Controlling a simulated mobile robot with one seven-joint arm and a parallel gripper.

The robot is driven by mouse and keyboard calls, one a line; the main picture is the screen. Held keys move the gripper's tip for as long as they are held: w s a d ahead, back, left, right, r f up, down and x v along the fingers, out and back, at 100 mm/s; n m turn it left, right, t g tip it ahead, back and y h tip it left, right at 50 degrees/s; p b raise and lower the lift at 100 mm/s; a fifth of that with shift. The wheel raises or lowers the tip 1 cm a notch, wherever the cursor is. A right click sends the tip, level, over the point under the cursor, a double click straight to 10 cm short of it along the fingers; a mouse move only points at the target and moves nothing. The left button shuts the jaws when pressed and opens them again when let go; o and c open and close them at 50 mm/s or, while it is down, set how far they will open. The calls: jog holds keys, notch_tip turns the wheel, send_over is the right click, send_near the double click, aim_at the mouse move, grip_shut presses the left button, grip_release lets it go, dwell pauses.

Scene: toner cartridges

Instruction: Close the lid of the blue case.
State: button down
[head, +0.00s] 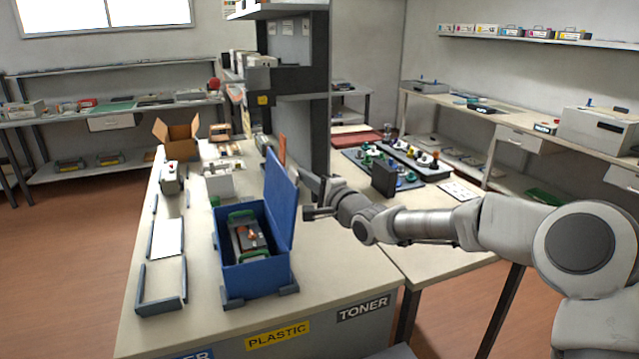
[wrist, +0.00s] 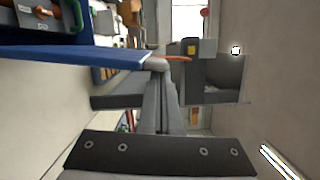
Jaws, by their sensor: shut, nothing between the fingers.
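The blue case (head: 258,278) stands on the near bench with its lid (head: 281,198) open, standing up and leaning slightly on the case's right side. Inside lies a dark cartridge (head: 247,236) with green ends. My gripper (head: 304,182) is shut and empty, on the right, outer side of the lid, near its upper part. In the wrist view the lid (wrist: 80,53) shows edge-on, and the shut fingertips (wrist: 157,66) are close to its end. I cannot tell whether they touch it.
Dark corner brackets (head: 260,297) sit around the case's base. A dark post (head: 308,130) with shelves rises behind the lid. An open cardboard box (head: 177,137) is farther back. The bench left of the case holds an empty frame (head: 162,305).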

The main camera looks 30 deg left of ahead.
jog(key=s+a+f+n+h+b, duration=0.2)
jog(key=s+a+f+n+b, duration=0.1)
jog(key=s+a+n+b, duration=0.8)
jog(key=s+a+f+n+h+p, duration=0.1)
jog(key=s+a+f+n+p, duration=0.1)
jog(key=s+f, duration=0.2)
jog(key=s+a+f+n+t+h+p, duration=0.1)
jog(key=s+f, duration=0.3)
jog(key=f, duration=0.5)
jog(key=shift+a+f+n+p, duration=0.35)
jog(key=shift+a+n+p, duration=0.3)
jog(key=shift+n, duration=0.25)
jog(key=shift+d, duration=0.1)
